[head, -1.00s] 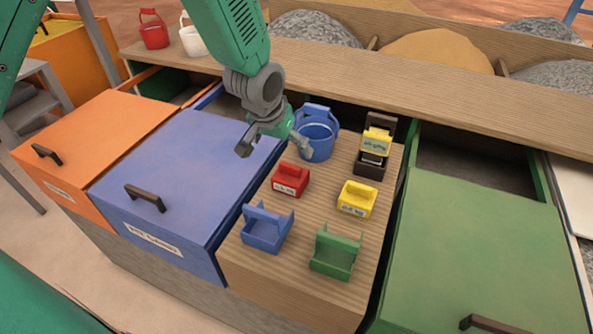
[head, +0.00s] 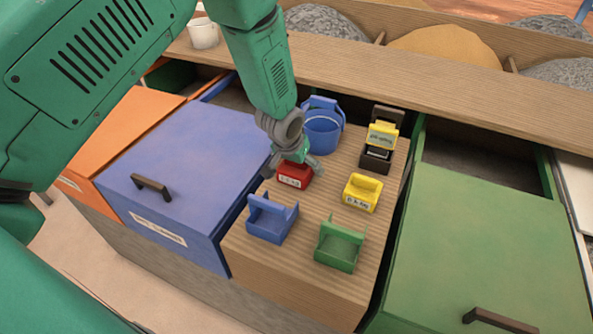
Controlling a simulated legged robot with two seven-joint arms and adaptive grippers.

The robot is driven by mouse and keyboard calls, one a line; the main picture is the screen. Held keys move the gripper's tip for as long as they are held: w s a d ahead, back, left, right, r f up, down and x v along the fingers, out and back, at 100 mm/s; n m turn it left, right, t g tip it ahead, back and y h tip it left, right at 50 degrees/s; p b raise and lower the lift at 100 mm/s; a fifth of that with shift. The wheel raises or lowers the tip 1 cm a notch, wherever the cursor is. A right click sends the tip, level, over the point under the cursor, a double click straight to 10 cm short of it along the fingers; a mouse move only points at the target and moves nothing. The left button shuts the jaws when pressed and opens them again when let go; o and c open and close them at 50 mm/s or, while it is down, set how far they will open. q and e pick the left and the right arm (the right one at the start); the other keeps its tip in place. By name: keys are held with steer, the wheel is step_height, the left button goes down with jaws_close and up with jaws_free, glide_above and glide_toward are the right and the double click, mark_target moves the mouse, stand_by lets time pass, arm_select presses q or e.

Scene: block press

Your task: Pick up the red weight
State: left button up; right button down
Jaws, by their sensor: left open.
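The red weight (head: 294,177) is a small red block with a white label, standing on the wooden drawer top in the middle of the head view. My left gripper (head: 291,171) is right at the red weight, pointing down over it from above and behind. Its fingers are open, one on the left side of the weight and one on the right. The gripper hides the top of the weight. I cannot tell whether the fingers touch it. My right gripper is not in view.
A blue bucket (head: 322,130) stands just behind the red weight. A yellow weight (head: 362,193) is to its right, with a dark press holding a yellow block (head: 382,134) behind. A blue holder (head: 271,220) and a green holder (head: 339,247) stand in front. Blue and green drawers flank the wooden top.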

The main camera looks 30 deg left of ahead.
arm_select(q)
steer(key=shift+r, duration=0.1)
steer(key=c, duration=1.8)
steer(key=shift+o, duration=0.2)
steer(key=shift+r, duration=0.1)
